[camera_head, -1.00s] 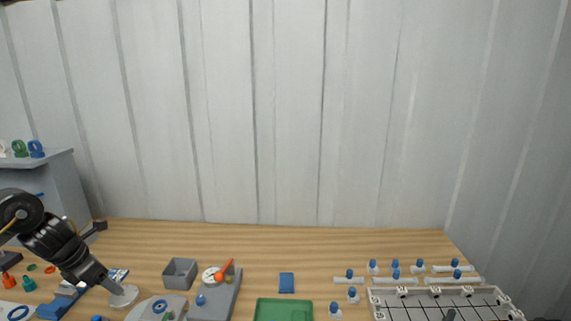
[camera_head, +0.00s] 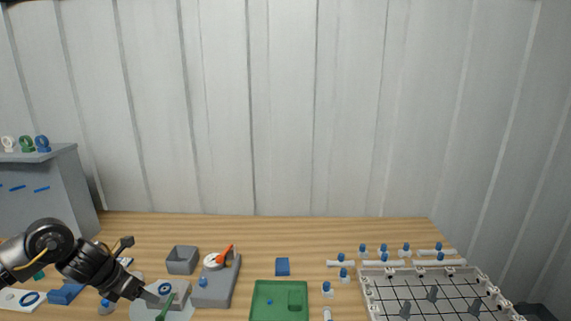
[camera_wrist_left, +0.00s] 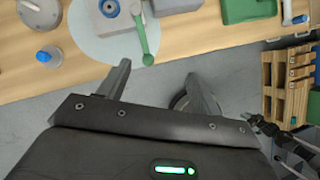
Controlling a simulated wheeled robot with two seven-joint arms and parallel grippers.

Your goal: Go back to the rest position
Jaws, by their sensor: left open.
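My left gripper (camera_head: 148,300) comes in from the left in the head view, low over the front left of the table. In the left wrist view its two fingers (camera_wrist_left: 160,85) stand apart with nothing between them. Beyond the fingertips lies a pale round plate (camera_wrist_left: 105,40) at the table's edge. It carries a grey block with a blue ring and a green-handled part (camera_wrist_left: 142,35).
A grey box (camera_head: 182,262), a grey gauge stand with an orange lever (camera_head: 218,280) and a green tray (camera_head: 255,300) stand on the table. A white-framed grid rack (camera_head: 368,292) is at right, with several blue-capped pieces behind it. A wooden pallet (camera_wrist_left: 285,85) stands on the floor.

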